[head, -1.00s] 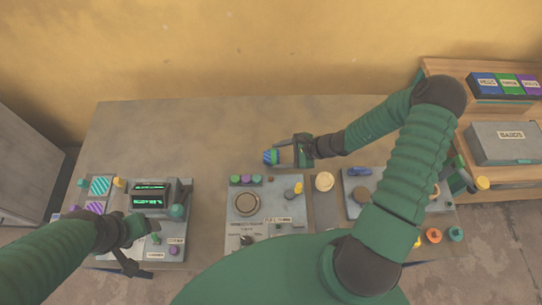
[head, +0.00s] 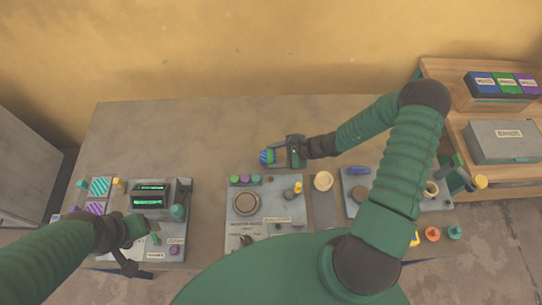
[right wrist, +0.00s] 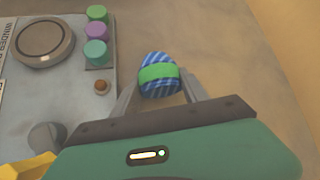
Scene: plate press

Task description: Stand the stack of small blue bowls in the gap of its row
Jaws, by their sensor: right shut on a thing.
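My right gripper (head: 280,153) is shut on a rounded blue piece with pale stripes and a green band (right wrist: 159,76), held over the worktop behind the middle panel (head: 268,212). I cannot tell from its shape whether it is a stack of bowls. A short row of round pieces stands at the panel's back left: green (right wrist: 97,14), purple (right wrist: 97,31) and teal (right wrist: 96,53). The held piece is to the right of this row, apart from it. A clear gap in the row cannot be made out. My left gripper (head: 140,232) is over the left panel, its jaws unclear.
A round dark disc (head: 246,202) and a yellow-topped part (head: 297,188) are on the middle panel. A cream round piece (head: 323,181) stands to its right. The back of the worktop (head: 190,130) is clear.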

